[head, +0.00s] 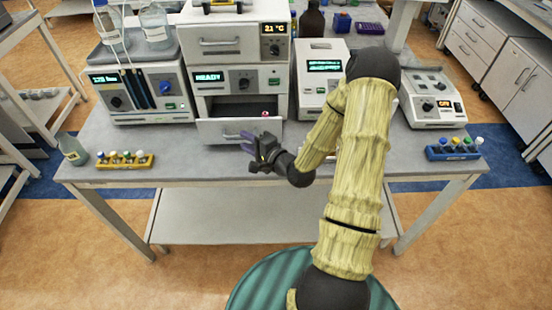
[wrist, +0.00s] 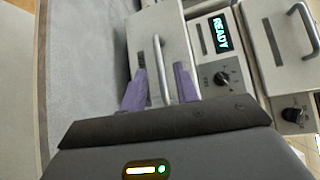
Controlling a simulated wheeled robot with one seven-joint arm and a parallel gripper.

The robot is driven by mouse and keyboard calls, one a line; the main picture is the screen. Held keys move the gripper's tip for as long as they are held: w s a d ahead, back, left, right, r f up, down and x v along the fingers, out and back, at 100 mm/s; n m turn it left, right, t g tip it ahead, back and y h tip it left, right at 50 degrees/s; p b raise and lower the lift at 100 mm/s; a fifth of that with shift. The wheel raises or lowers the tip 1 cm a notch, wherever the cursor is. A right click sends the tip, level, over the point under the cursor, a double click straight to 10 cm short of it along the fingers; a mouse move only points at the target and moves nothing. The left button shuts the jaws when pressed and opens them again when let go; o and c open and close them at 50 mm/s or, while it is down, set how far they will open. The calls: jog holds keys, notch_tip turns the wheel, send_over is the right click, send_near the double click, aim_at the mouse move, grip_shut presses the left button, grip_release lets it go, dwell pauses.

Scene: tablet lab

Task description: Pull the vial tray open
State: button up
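The vial tray (head: 212,132) is the bottom drawer of the middle instrument stack. It stands pulled out, with its dark inside and a small red-topped item (head: 265,113) showing. Its pale front (wrist: 174,32) and metal bar handle (wrist: 157,58) show in the wrist view. My gripper (head: 238,136) is at the tray front in the head view. In the wrist view, my gripper's purple fingers (wrist: 161,75) stand apart on either side of the handle, with gaps visible. I cannot tell whether either finger touches it.
Above the tray are the READY panel (head: 208,77) and a closed upper drawer (head: 213,42). Vial racks stand at the table's front left (head: 125,161) and right (head: 453,150). Instruments flank the stack. The table front below the tray is mostly clear.

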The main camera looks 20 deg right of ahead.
jog(key=p+v, duration=0.7)
jog(key=v, duration=0.7)
dwell(0.4)
